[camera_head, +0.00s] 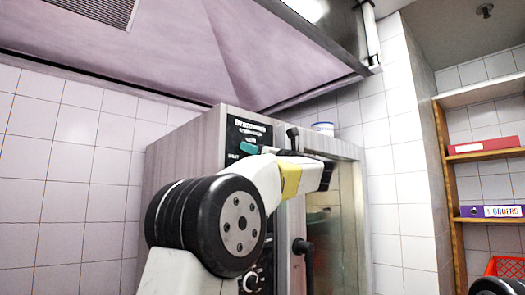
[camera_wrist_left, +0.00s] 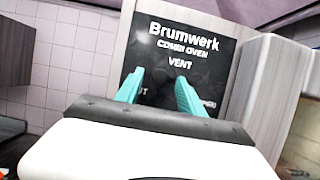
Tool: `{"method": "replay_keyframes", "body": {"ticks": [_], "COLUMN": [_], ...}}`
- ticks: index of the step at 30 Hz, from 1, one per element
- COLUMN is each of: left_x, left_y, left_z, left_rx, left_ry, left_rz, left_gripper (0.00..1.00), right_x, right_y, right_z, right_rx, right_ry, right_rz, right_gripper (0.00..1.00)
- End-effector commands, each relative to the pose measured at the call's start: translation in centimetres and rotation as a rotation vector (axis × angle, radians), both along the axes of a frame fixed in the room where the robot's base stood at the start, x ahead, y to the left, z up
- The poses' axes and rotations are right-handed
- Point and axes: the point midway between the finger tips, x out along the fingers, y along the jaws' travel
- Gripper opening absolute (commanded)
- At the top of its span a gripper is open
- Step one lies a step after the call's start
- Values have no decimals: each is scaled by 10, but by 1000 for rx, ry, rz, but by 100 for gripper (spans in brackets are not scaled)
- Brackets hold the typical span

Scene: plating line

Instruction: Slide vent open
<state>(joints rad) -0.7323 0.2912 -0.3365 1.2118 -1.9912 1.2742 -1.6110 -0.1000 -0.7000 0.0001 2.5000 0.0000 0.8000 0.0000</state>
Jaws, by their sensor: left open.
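The Brumwerk combi oven (camera_head: 182,160) stands against the tiled wall. Its black panel (camera_wrist_left: 176,48) carries the word VENT, with a partly hidden label below it on each side. The vent's slider is hard to make out; a dark shape shows between my fingers against the black panel. My left gripper (camera_wrist_left: 158,86) is open, its two teal fingers pointing at the panel just under the VENT label. In the head view, a teal finger of my left gripper (camera_head: 250,148) shows in front of the panel. I cannot tell whether the fingers touch anything. My right gripper is out of view.
The oven's glass door (camera_head: 332,235) and its dark handle (camera_head: 303,246) are right of the panel. A control knob (camera_head: 250,280) sits low on the front. A small blue-and-white container (camera_head: 324,128) stands on top. A hood (camera_head: 170,40) hangs above; shelves (camera_head: 487,152) stand at right.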

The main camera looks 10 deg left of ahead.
Motion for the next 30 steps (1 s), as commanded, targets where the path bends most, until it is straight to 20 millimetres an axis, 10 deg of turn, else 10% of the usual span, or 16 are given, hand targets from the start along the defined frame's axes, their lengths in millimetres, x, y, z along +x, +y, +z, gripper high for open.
{"method": "replay_keyframes", "body": {"ticks": [12,19,30], "left_x": [7,7,7], "left_y": [10,9,9], "left_z": [5,5,5], "left_rx": [-1,-1,-2], "left_ry": [-1,-1,-1], "left_rz": [-2,-2,-2], "left_gripper": [45,2,0], "right_x": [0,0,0], "right_y": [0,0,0], "right_z": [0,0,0], "right_rx": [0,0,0], "right_ry": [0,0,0], "right_rz": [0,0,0], "right_gripper": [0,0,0]}}
